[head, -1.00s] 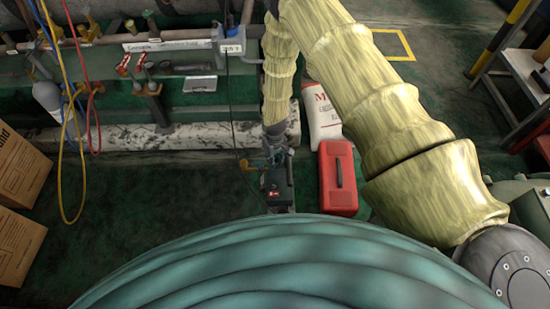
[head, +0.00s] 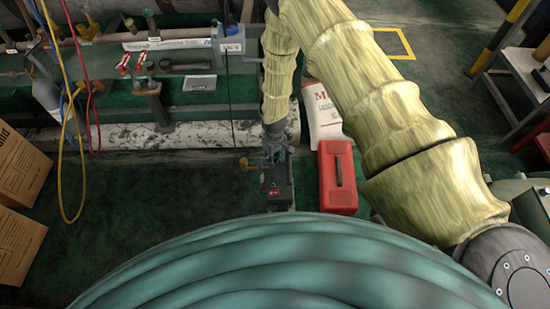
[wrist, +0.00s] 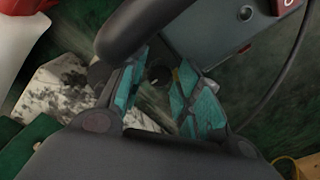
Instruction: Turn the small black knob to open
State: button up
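A dark grey-black machine (head: 277,188) stands on the green floor at the middle of the head view, below my gripper (head: 273,156). In the wrist view, its grey casing (wrist: 215,40) with a red switch is at the upper right, and a thick black handle-like bar crosses at the top. A small round black knob (wrist: 158,74) shows between the two teal-padded fingers of my gripper (wrist: 160,85). The fingers are apart, one on each side of the knob. I cannot tell whether either pad touches it.
A red case (head: 337,178) stands just right of the machine, with a white bag (head: 321,112) behind it. Yellow, blue and red hoses hang at the left near cardboard boxes (head: 20,170). A black cable runs down to the machine. The floor left of the machine is clear.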

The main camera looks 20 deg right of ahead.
aim_at(275, 159)
notch_tip(275, 159, up, 11)
jog(key=shift+r, duration=0.2)
dwell(0.4)
dwell(0.4)
